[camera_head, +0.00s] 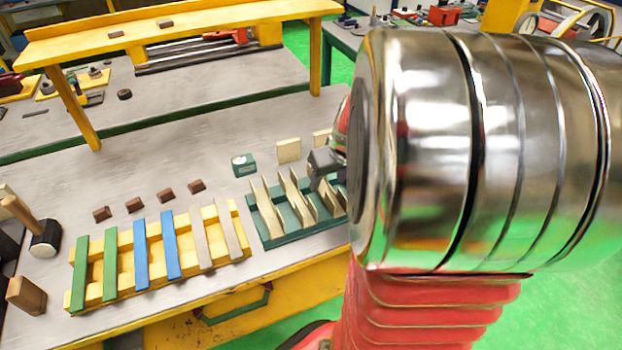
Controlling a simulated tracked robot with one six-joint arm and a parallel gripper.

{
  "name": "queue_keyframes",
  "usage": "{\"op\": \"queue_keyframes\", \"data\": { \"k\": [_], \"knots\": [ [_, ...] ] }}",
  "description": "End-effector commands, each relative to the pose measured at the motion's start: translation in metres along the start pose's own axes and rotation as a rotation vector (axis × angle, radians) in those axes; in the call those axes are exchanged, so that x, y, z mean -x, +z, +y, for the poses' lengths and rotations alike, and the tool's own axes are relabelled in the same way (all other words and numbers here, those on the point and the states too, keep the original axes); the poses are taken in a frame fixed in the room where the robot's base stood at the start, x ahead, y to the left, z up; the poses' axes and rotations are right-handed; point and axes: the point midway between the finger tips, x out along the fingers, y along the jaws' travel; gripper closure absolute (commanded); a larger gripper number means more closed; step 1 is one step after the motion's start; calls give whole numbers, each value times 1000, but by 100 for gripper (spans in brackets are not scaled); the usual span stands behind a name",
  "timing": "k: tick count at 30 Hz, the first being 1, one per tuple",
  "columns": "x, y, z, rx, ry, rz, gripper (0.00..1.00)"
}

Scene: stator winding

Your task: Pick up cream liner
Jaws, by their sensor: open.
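Several thin cream liners (268,207) stand upright in a dark green slotted rack (272,238) on the grey bench. Another cream piece (288,150) is behind the rack, with a second one (321,137) to its right, partly hidden by my arm. My gripper (321,172) is a dark shape at the right end of the rack, just above or beside the rightmost liners. I see nothing held in it and it is open. My large shiny arm link covers the right part of the view, including much of the gripper and the rack's right end.
A yellow rack (98,291) with green, blue and tan strips is left of the green rack. Several brown blocks (166,195) lie behind it. A small green box (244,164) stands behind the green rack. A mallet (44,239) is at far left. A yellow shelf (180,28) spans the back.

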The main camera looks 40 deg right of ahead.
Motion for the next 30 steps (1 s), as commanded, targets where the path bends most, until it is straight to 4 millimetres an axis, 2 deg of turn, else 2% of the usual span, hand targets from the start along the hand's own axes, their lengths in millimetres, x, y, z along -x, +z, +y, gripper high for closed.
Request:
{"op": "queue_keyframes", "data": {
  "k": [6,11,29,30],
  "knots": [
    [-25,0,2,0,-2,-3,49],
    [-37,0,2,-1,-1,-1,49],
    [-39,0,2,0,0,0,49],
    [-39,0,2,0,0,0,52]
  ]
}}
